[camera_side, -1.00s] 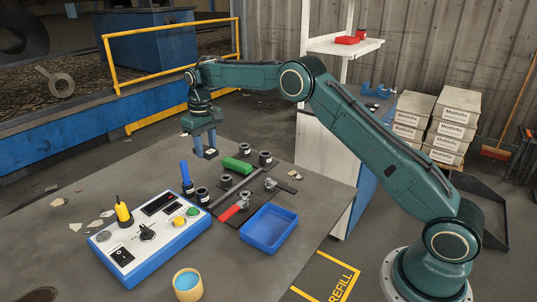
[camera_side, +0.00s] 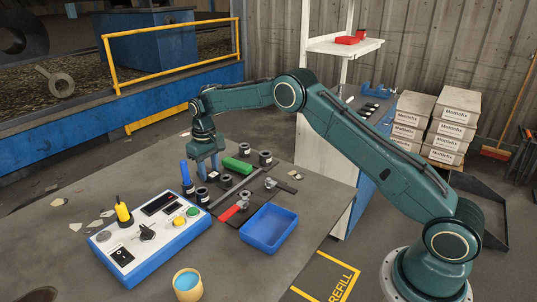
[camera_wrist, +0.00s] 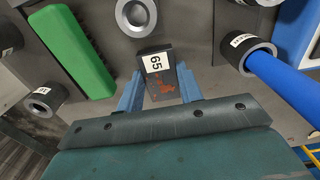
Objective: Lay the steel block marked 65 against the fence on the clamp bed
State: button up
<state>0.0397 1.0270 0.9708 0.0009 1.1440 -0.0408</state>
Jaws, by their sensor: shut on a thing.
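The steel block marked 65 (camera_wrist: 158,72) is held between the blue fingers of my gripper (camera_side: 208,168) and shows its white label and an orange-brown patch in the wrist view. In the side view the block is mostly hidden by the fingers. My gripper is low, behind the clamp bed (camera_side: 250,208) and its fence, the long grey bar (camera_side: 234,190). The block is on the far side of the fence, apart from it. I cannot tell whether it touches the table.
A green block (camera_side: 237,164) lies right of my gripper, among several dark rings. A blue rod (camera_side: 186,174) stands in a ring at left. Red-handled (camera_side: 230,213) and black-handled (camera_side: 287,188) clamps, a blue tray (camera_side: 268,229) and a control box (camera_side: 150,235) are nearer the camera.

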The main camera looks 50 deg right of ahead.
aim_at(209, 172)
jog(key=shift+f, duration=0.2)
jog(key=shift+f, duration=0.15)
jog(key=o, duration=1.3)
jog(key=shift+c, duration=0.2)
notch_tip(209, 172, up, 12)
jog(key=shift+r, duration=0.2)
